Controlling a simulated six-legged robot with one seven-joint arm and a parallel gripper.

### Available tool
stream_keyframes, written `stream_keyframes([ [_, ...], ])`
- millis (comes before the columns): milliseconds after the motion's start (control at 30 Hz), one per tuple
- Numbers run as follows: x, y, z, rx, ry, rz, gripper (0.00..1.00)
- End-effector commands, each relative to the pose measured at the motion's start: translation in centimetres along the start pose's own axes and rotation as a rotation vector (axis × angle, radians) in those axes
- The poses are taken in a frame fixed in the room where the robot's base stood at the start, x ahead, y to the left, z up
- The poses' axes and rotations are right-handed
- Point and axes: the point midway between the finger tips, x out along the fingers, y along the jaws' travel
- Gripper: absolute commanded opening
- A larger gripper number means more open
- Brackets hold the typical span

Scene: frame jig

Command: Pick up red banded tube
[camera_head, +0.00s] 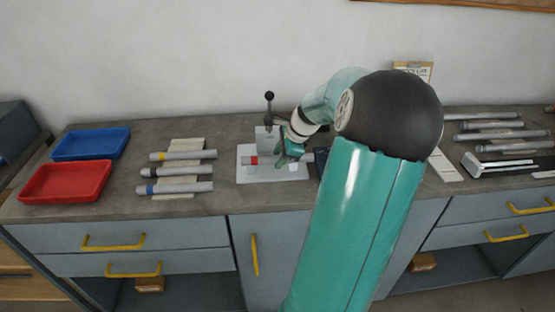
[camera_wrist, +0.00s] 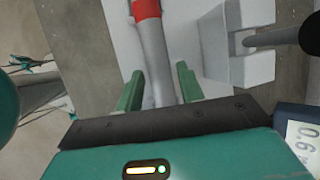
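The red banded tube (camera_head: 268,160) is grey with a red band near its left end and lies on a white plate on the bench. In the wrist view the tube (camera_wrist: 155,50) runs between the two green fingers of my gripper (camera_wrist: 160,84), with its red band beyond the fingertips. Narrow gaps show on both sides of the tube, so the fingers look open around it and not shut. In the head view my gripper (camera_head: 289,151) is over the right part of the tube and hides some of it.
A grey fixture with a black-knobbed lever (camera_head: 269,97) stands just behind the tube. To the left are several tubes on a rack (camera_head: 186,144), a red tray (camera_head: 66,182) and a blue tray (camera_head: 90,144). A device with a display (camera_wrist: 302,140) is close to my gripper.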

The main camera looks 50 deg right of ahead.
Motion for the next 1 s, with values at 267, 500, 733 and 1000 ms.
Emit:
stream_keyframes([
  [267, 0.0, 0.0, 0.0, 0.000, 0.000, 0.000, 0.00],
  [500, -0.3, -0.1, 0.1, -0.001, 0.001, -0.001, 0.00],
  [733, -2.2, -0.7, 0.8, -0.002, 0.004, -0.003, 0.00],
  [1000, -6.3, 0.5, 5.5, -0.006, 0.005, -0.004, 0.00],
])
